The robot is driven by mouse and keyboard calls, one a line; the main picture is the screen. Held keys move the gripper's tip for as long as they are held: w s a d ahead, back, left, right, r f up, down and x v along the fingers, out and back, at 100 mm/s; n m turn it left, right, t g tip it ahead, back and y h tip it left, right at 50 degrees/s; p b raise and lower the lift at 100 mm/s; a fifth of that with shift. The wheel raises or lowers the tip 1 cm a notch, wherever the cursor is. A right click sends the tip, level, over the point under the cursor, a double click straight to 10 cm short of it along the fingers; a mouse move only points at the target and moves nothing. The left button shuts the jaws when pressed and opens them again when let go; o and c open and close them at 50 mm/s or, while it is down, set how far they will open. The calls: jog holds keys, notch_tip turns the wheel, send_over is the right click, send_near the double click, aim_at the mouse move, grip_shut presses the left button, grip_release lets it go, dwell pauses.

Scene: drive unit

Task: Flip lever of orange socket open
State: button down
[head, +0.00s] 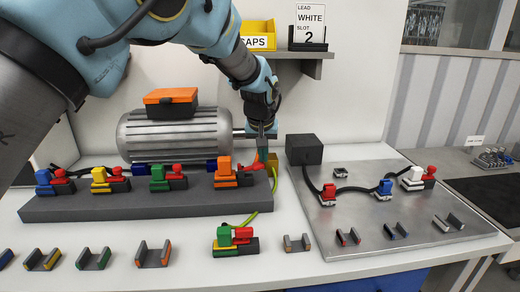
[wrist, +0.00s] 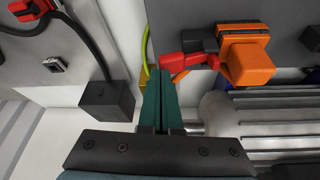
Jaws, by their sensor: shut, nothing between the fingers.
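The orange socket (head: 224,172) sits at the right end of the grey rail in the head view, a dark block with an orange plug. In the wrist view its orange part (wrist: 248,58) is at the upper right. Its red lever (wrist: 188,61) extends left from it, and the lever also shows in the head view (head: 246,168). My gripper (head: 263,152) is just right of the socket, pointing down. In the wrist view its green fingers (wrist: 161,76) are together and empty, with tips close to the lever's end. Whether they touch it, I cannot tell.
The grey rail (head: 120,208) also carries blue, yellow and green sockets. A finned motor (head: 175,133) stands behind. A black box (head: 304,149) and metal plate (head: 400,225) are to the right. A yellow-green cable (head: 262,212) hangs near my gripper.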

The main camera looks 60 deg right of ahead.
aim_at(255, 166)
jog(key=shift+f, duration=0.1)
jog(key=shift+w+a+f+b, duration=0.2)
jog(key=shift+w+a+b, duration=0.2)
jog(key=shift+w, duration=0.1)
jog(key=shift+r, duration=0.1)
dwell(0.3)
jog(key=shift+w+r+p, duration=0.1)
jog(key=shift+r+p, duration=0.2)
jog(key=r, duration=0.1)
jog(key=r+p, duration=0.2)
jog(key=r, duration=0.1)
jog(key=shift+w+a, duration=0.3)
jog(key=s+d+r+b, duration=0.1)
jog(key=s+r+b, duration=0.2)
jog(key=s+r, duration=0.2)
jog(key=s, duration=0.3)
jog(key=shift+r+b, duration=0.2)
jog(key=shift+b, duration=0.15)
